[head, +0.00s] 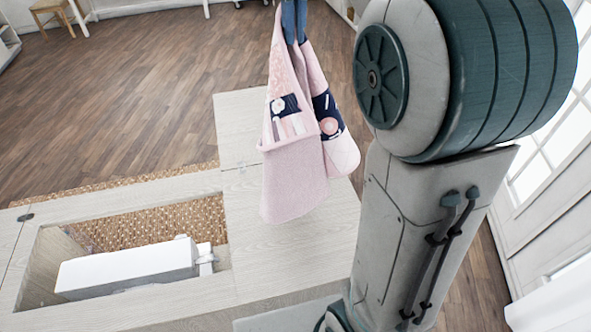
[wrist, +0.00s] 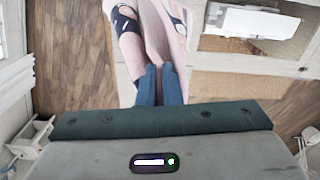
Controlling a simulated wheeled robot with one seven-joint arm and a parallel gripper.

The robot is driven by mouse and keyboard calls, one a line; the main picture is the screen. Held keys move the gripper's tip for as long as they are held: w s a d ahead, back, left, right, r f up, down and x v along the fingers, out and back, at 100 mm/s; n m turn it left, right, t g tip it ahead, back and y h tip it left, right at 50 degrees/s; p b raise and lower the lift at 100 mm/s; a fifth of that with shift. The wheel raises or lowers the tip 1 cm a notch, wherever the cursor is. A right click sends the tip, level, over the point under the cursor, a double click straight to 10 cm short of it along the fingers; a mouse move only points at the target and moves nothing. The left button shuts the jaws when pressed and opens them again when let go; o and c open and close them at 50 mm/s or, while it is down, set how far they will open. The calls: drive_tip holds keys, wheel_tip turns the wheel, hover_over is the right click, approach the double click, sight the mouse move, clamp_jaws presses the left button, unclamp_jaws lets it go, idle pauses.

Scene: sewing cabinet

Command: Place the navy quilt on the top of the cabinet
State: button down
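The quilt (head: 292,175) is mostly pink with navy patches. It hangs in folds from my gripper (head: 294,38), above the pale wood cabinet top (head: 290,262) in the head view. Whether its lower edge touches the top is hard to tell. In the wrist view, the two blue fingers of my gripper (wrist: 158,68) are close together on the pinched quilt (wrist: 152,28). The upper part of my gripper is cut off by the head view's top edge.
A white sewing machine (head: 130,268) lies in the cabinet's open recess at left, over a woven mat (head: 150,227). Bare cabinet surface lies right of the recess. A wooden stool (head: 50,8) stands far back on the open floor. A window (head: 560,130) is at right.

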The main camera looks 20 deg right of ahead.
drive_tip(key=w+d+r+m+p, duration=0.1)
drive_tip(key=w+m+p, duration=0.1)
drive_tip(key=m, duration=1)
drive_tip(key=w+m+p, duration=0.2)
drive_tip(key=m+p, duration=0.1)
drive_tip(key=m, duration=1)
wheel_tip(320, 180, down, 10)
drive_tip(key=b, duration=0.8)
drive_tip(key=shift+d, duration=0.15)
drive_tip(key=shift+r, duration=0.1)
